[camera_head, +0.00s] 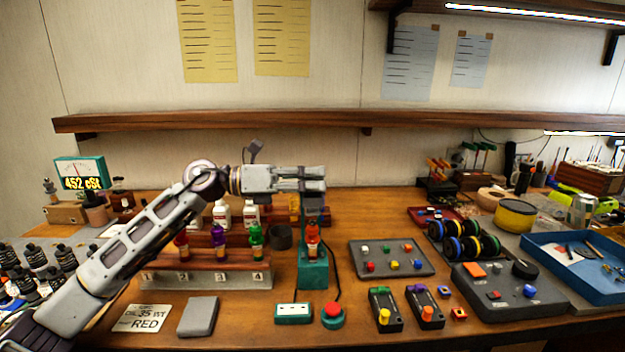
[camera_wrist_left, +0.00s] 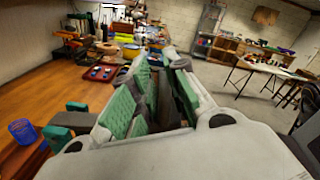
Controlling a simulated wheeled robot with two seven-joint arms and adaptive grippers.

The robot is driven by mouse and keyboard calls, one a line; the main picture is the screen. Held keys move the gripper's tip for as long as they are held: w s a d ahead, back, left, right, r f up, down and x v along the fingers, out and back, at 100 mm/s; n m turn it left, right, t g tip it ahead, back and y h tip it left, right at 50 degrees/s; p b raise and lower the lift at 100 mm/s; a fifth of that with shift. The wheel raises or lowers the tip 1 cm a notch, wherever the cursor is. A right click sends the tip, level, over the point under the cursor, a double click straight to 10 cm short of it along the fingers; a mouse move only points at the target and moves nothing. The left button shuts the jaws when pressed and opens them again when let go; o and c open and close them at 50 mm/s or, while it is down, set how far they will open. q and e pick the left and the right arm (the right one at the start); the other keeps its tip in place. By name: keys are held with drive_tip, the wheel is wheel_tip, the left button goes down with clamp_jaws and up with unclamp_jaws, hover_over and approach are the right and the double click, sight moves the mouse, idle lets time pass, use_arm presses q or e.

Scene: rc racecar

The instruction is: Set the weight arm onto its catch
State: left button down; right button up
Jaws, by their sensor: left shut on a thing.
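My left gripper (camera_head: 318,185) reaches in from the left over the top of a teal stand (camera_head: 313,274). An orange-red shock (camera_head: 312,238) stands upright in this stand. In the left wrist view my left gripper (camera_wrist_left: 160,88) has its green pads closed around a dark, narrow piece (camera_wrist_left: 165,105), which appears to be the weight arm. The pads and fingers hide most of it. The catch cannot be made out, so I cannot tell whether the arm touches it. My right gripper is in neither view.
A wooden rack (camera_head: 205,276) with red, purple and green shocks stands left of the stand. A red button (camera_head: 333,312) and a white-topped teal box (camera_head: 293,313) lie in front. A grey parts tray (camera_head: 390,262) is to the right. A shelf (camera_head: 330,121) runs above.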

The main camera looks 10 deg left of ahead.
use_arm(q)
drive_tip(key=shift+s+d, duration=0.2)
drive_tip(key=shift+s, duration=0.05)
drive_tip(key=c, duration=1.6)
unclamp_jaws()
drive_tip(key=shift+s, duration=0.1)
drive_tip(key=shift+o, duration=0.4)
drive_tip(key=shift+s, duration=0.1)
drive_tip(key=shift+a+f, duration=0.1)
drive_tip(key=shift+a, duration=0.1)
drive_tip(key=shift+a, duration=0.45)
drive_tip(key=v, duration=1.1)
